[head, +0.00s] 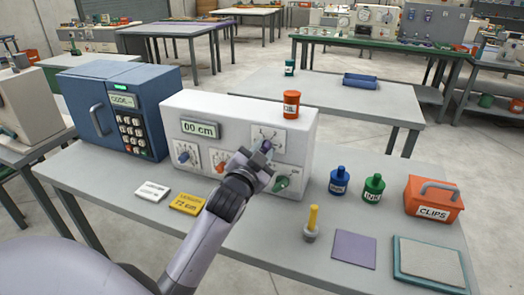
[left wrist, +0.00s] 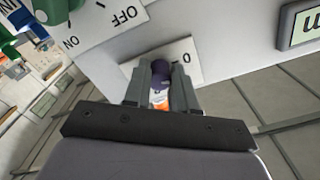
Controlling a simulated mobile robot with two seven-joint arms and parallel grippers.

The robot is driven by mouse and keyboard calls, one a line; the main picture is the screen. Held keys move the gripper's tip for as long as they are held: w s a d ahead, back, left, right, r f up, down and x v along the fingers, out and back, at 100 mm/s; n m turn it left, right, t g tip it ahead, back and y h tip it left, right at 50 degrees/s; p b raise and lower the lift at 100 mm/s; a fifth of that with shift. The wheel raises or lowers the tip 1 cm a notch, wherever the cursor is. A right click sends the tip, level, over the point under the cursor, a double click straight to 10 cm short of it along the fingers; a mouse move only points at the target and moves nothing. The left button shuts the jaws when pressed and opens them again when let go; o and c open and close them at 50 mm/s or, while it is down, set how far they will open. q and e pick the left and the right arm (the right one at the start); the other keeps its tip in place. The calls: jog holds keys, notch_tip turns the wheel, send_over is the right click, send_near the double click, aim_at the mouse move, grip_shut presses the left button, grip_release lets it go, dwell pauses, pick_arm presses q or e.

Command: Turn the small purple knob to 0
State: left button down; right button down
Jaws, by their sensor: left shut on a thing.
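The small purple knob (head: 266,146) is on the front of the white winder box (head: 240,113), in front of a white dial plate. In the left wrist view the purple knob (left wrist: 160,72) sits between my left gripper's fingers (left wrist: 160,85), and a "0" shows on the dial plate (left wrist: 188,54) beside it. In the head view my left gripper (head: 259,163) is shut on the knob. The knob's pointer is hidden, so its setting cannot be read. My right gripper is in neither view.
The box has a "00 cm" display (head: 200,130), a red knob (head: 220,167) and a green knob (head: 281,184). An orange can (head: 291,104) stands on top. A blue keypad cabinet (head: 120,108) is at left; bottles and an orange clips box (head: 433,198) are at right.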

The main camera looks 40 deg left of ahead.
pick_arm(q)
jog(key=shift+n, duration=2)
jog(key=c, duration=0.9)
grip_release()
jog(key=shift+b+v, duration=0.5)
jog(key=shift+v, duration=3.1)
jog(key=shift+f, duration=0.1)
